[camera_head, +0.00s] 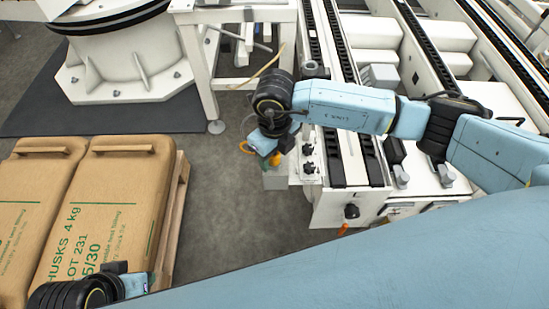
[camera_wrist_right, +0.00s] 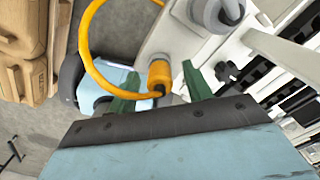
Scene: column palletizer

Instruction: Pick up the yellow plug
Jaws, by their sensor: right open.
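The yellow plug (camera_wrist_right: 160,76) shows in the right wrist view, between the two green fingers of my right gripper (camera_wrist_right: 160,90). Gaps show on both sides of the plug, so the fingers do not grip it. A yellow cable (camera_wrist_right: 84,50) loops from the plug to the upper left. In the head view my right gripper (camera_head: 270,160) points down beside the end of the conveyor frame, and the plug is mostly hidden by the wrist. My left gripper (camera_head: 138,284) shows only partly at the lower left, and its fingers cannot be made out.
Brown sacks (camera_head: 120,185) lie on a wooden pallet (camera_head: 174,215) at the left. The white conveyor frame (camera_head: 335,205) stands right of my right gripper. A white robot pedestal (camera_head: 125,60) stands at the back left. Grey floor (camera_head: 245,220) is clear between pallet and conveyor.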

